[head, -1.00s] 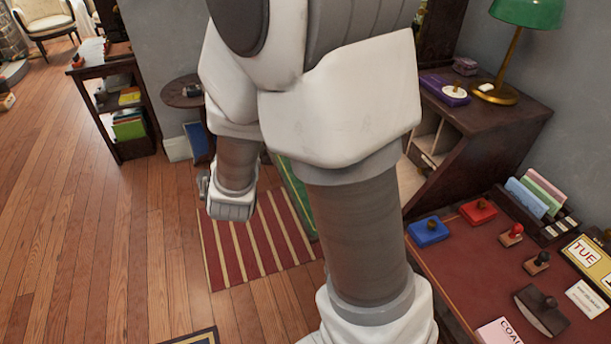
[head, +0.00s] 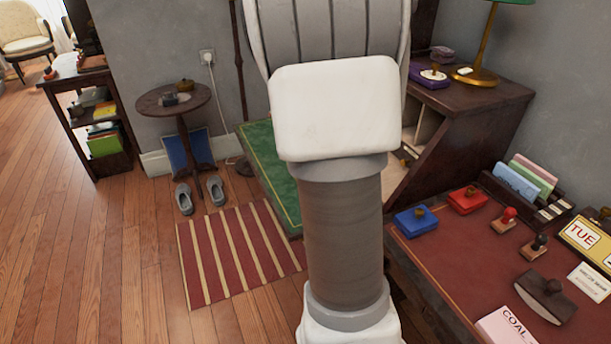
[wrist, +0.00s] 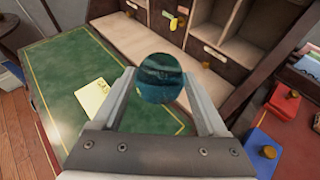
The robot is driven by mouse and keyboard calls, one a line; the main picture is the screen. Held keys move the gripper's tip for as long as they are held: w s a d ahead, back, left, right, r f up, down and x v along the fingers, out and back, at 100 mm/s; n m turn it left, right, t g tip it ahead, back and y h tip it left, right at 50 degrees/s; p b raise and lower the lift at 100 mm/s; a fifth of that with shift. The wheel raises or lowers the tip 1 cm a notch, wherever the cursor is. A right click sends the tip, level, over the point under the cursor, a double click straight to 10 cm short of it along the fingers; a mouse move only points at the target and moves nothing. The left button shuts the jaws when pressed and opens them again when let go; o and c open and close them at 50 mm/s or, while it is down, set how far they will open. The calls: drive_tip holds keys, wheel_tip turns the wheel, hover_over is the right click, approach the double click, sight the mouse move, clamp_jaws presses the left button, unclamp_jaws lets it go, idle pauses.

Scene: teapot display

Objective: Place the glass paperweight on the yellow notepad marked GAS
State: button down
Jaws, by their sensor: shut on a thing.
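In the wrist view, my gripper (wrist: 162,95) is shut on the glass paperweight (wrist: 160,78), a dark blue-green banded glass piece between the two fingers. The paperweight is in front of a green writing surface with a gold border (wrist: 62,75). A yellow notepad (wrist: 92,98) lies on that surface, left of and below the paperweight in the picture. Its writing is too small to read. In the head view, part of the green surface (head: 278,175) shows. My arm hides my gripper, the paperweight and the notepad there.
Wooden pigeonholes (wrist: 235,28) rise behind the green surface. A red-topped desk (head: 450,260) at right holds a blue box (head: 416,221), a red box (head: 467,200), stamps and a card rack (head: 528,190). A small round table (head: 174,100) and slippers (head: 216,190) are at left.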

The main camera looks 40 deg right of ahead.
drive_tip(key=w+a+f, duration=0.1)
drive_tip(key=w+f, duration=0.1)
drive_tip(key=w, duration=0.1)
drive_tip(key=w+a+f+b, duration=0.1)
drive_tip(key=w+f, duration=0.1)
drive_tip(key=w, duration=0.2)
drive_tip(key=w+a+f, duration=0.2)
drive_tip(key=w, duration=0.1)
drive_tip(key=shift+w+a+f, duration=0.1)
drive_tip(key=shift+w+f, duration=0.1)
drive_tip(key=shift+f, duration=0.2)
drive_tip(key=shift+w+f+b, duration=0.1)
drive_tip(key=shift+f+b, duration=1)
drive_tip(key=shift+f, duration=0.9)
drive_tip(key=shift+f, duration=0.1)
drive_tip(key=shift+f, duration=0.15)
unclamp_jaws()
